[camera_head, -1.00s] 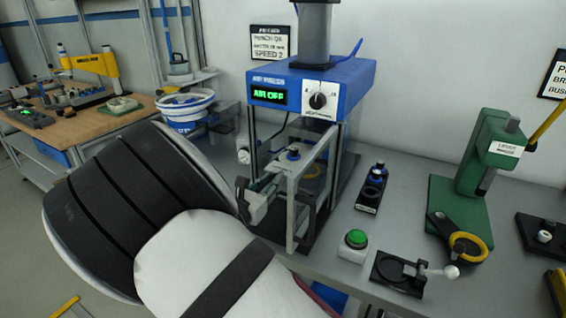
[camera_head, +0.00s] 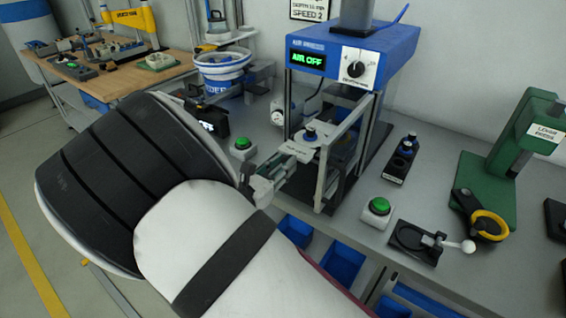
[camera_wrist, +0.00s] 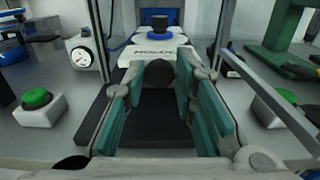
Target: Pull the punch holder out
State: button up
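The punch holder is a pale plate (camera_head: 299,149) with lettering, bearing a blue and black punch (camera_head: 311,133). It sits in the blue air press (camera_head: 345,55), between the uprights of the front frame. The plate also shows in the wrist view (camera_wrist: 150,50), with a dark round knob (camera_wrist: 159,73) at its near end. My gripper (camera_head: 274,175) is at the front of the press. In the wrist view my gripper (camera_wrist: 160,70) has its teal-padded fingers apart, one on each side of the knob, with gaps visible. The press display reads AIR OFF.
A green button (camera_head: 378,206) stands right of the press, another (camera_head: 242,147) left of it. A gauge (camera_wrist: 82,56) is at the left. A lever fixture (camera_head: 425,242) and a green lever press (camera_head: 500,175) are farther right. Frame posts stand close on both sides of my gripper.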

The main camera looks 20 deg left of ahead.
jog(key=shift+o, duration=1)
jog(key=shift+s+a, duration=0.1)
jog(key=shift+s, duration=0.1)
jog(key=v, duration=1.1)
jog(key=shift+s, duration=0.4)
jog(key=shift+a, duration=0.1)
